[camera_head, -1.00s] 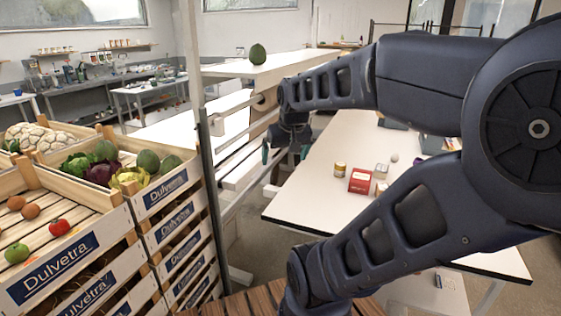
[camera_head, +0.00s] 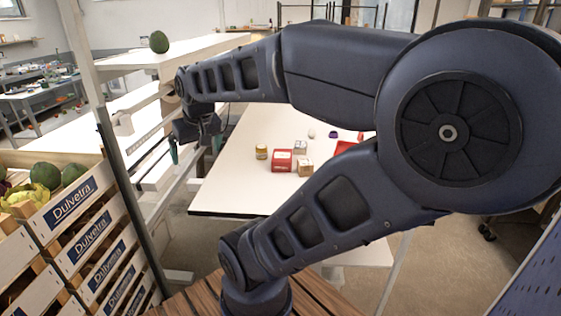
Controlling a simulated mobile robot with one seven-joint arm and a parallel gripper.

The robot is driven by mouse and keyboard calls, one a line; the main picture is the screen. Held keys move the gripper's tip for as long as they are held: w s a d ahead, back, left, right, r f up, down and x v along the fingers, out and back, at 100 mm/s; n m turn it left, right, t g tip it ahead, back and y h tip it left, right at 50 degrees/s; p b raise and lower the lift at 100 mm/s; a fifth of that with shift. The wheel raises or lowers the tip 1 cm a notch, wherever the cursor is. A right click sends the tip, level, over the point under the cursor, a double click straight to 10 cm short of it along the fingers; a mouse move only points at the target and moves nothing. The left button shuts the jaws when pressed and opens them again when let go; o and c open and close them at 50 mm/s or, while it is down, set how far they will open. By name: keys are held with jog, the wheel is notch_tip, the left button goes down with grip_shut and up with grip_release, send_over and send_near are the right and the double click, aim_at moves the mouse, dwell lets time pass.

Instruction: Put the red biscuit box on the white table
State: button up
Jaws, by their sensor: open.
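The red biscuit box (camera_head: 281,161) has a pale label on its top and sits on a white-topped table (camera_head: 240,190), near the table's left side. My gripper (camera_head: 196,148) hangs at the end of my arm, to the left of the box in the picture and apart from it. Its two teal-tipped fingers are spread, with nothing seen between them. My own arm crosses the view and hides the right part of the table.
A yellow jar (camera_head: 261,152), a brown carton (camera_head: 304,168) and a white box (camera_head: 300,147) stand close around the biscuit box. A watermelon (camera_head: 159,42) lies on a white counter. Crates (camera_head: 72,203) and a metal post (camera_head: 103,125) stand at left.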

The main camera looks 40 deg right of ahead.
jog(key=w+d+f+m+h, duration=0.1)
jog(key=w+d+m, duration=0.1)
jog(key=w+d, duration=0.6)
jog(key=m+g+h, duration=0.1)
jog(key=m+h, duration=0.1)
jog(key=m, duration=0.5)
send_near(282, 155)
jog(key=shift+w+d, duration=0.25)
jog(key=shift+d+f, duration=0.15)
jog(key=shift+f, duration=0.1)
jog(key=x, duration=0.5)
jog(key=shift+f, duration=0.1)
jog(key=shift+s+a+x, duration=0.15)
jog(key=shift+x, duration=0.8)
jog(key=shift+s+a+x, duration=0.1)
jog(key=shift+a+x, duration=0.1)
jog(key=shift+x, duration=1.65)
jog(key=shift+c, duration=0.4)
